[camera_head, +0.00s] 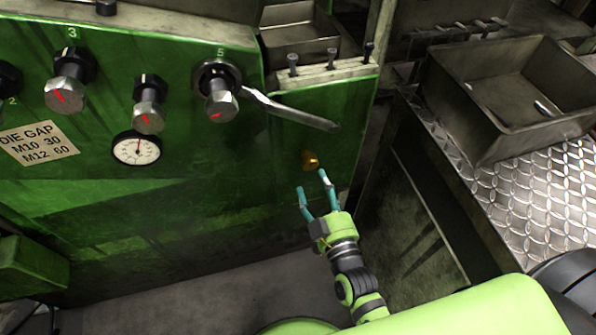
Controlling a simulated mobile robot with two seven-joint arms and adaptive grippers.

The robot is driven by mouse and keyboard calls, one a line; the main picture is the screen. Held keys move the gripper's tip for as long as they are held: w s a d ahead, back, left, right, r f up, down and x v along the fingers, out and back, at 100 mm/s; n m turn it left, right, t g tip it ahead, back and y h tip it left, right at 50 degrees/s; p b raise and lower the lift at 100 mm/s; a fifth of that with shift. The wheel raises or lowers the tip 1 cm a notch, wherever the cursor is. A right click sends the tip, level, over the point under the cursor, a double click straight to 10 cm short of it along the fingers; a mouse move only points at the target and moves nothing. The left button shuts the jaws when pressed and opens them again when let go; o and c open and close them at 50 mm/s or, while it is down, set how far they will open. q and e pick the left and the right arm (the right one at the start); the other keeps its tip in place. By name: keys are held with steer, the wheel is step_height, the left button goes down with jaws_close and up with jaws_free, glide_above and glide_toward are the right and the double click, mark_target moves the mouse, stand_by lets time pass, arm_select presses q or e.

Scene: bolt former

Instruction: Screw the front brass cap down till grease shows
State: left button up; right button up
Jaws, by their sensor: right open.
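A small brass cap (310,160) sticks out from the green front panel of the machine, right of centre in the head view. My right gripper (312,181) is just below the cap, its two teal fingers spread and pointing up towards it. The fingers look empty and apart from the cap, though the exact depth between them is hard to tell. No grease can be made out at the cap. My left gripper does not show.
A wrench (290,110) slants across the panel above the cap, at knob 5 (221,103). A dial gauge (136,149) and more knobs are at the left. A metal tray (485,140) stands on tread plate (540,205) at the right.

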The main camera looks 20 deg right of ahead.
mark_target(310, 165)
steer(key=w+p, duration=0.1)
steer(key=w, duration=0.5)
steer(key=shift+w, duration=0.7)
steer(key=c, duration=1.1)
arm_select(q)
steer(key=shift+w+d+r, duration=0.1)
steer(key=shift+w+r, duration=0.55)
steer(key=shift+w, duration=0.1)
arm_select(e)
steer(key=shift+c, duration=0.2)
steer(key=shift+r, duration=0.1)
